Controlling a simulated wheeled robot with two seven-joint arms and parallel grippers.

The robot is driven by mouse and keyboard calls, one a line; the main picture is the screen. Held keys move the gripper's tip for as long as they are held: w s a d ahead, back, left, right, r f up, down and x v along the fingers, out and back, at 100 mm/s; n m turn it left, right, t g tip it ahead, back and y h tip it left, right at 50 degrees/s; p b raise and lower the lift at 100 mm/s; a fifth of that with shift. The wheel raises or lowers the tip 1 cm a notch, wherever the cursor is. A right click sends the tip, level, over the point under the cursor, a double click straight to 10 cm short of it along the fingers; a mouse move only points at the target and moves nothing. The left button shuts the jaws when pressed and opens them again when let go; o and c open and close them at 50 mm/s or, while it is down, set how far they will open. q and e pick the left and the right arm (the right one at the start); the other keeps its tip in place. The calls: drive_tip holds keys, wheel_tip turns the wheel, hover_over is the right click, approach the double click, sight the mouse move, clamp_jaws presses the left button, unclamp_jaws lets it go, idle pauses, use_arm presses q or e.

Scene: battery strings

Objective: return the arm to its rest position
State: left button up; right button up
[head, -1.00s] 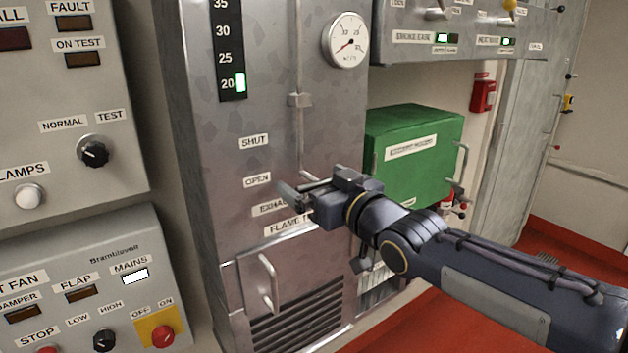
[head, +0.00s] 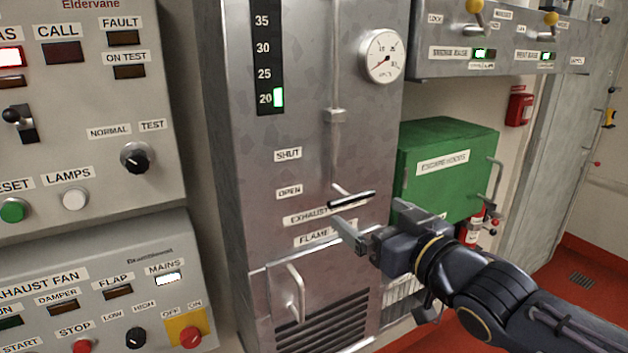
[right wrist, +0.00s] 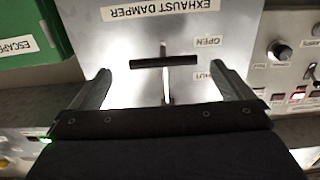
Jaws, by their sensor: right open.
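My right gripper (head: 352,238) is open and empty in front of the grey metal cabinet (head: 300,120), with my right arm coming in from the lower right. A black-gripped lever handle (head: 352,199) on a thin vertical rod stands just above it, by the OPEN label (head: 289,192). In the right wrist view the handle (right wrist: 163,62) lies between and beyond the two spread fingers (right wrist: 165,90), apart from them. My left gripper is not in view.
A green box (head: 445,165) is on the wall to the right, close to my right gripper. Control panels (head: 90,110) with knobs and lamps stand at the left. A door handle (head: 296,292) juts from the cabinet's lower front. Red floor (head: 560,290) shows at the right.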

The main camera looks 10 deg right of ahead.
drive_tip(key=s+d+f+m+g+h+p, duration=0.2)
drive_tip(key=s+f+g, duration=0.9)
drive_tip(key=s+f, duration=0.7)
drive_tip(key=s+d+m+p, duration=0.1)
drive_tip(key=s+m+p, duration=0.1)
drive_tip(key=s+m, duration=0.1)
drive_tip(key=shift+s+f+m+p, duration=0.2)
drive_tip(key=shift+m+p, duration=0.1)
drive_tip(key=shift+p, duration=0.1)
idle(1.2)
